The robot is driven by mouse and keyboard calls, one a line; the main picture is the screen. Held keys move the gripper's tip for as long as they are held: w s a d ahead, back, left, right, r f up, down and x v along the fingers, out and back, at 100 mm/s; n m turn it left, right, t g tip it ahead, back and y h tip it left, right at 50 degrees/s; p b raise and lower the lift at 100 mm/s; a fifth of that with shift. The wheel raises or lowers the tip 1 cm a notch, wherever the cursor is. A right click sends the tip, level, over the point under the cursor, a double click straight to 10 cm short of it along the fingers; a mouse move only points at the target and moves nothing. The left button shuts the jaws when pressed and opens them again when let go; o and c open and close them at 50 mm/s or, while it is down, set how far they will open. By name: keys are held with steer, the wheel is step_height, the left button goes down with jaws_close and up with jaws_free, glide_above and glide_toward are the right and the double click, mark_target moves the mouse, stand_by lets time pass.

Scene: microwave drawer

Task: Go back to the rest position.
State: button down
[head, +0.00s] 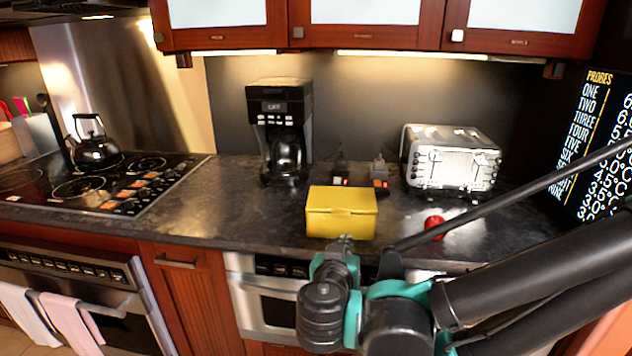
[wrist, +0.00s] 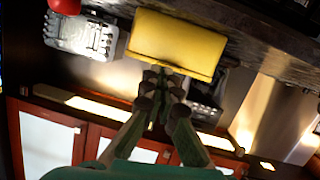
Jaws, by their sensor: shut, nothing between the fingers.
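My gripper (head: 346,240) is in front of the counter's front edge in the head view, close to a yellow box (head: 340,213) on the counter. In the wrist view my gripper (wrist: 160,76) is shut and empty, with its fingertips just below the yellow box (wrist: 178,43) in the picture. I cannot tell whether the fingertips touch the box. The microwave (head: 270,300) is built in below the counter, partly hidden behind my arm.
A coffee maker (head: 281,130), a silver toaster (head: 450,158) and a red object (head: 434,226) stand on the counter (head: 230,215). A kettle (head: 92,143) sits on the stove (head: 100,185) at left. Wall cabinets (head: 365,22) hang above. The counter left of the box is clear.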

steer(key=d+f+g+y, duration=0.1)
steer(key=d+f+g, duration=0.2)
steer(key=f, duration=0.3)
steer(key=w+d+f+n+g+y, duration=0.1)
steer(key=d+f+g, duration=0.2)
steer(key=f, duration=0.3)
steer(key=w+d+f+n+g+y, duration=0.1)
steer(key=d+f+g+y, duration=0.1)
steer(key=f, duration=0.5)
steer(key=shift+d+g, duration=0.85)
steer(key=shift+g, duration=0.35)
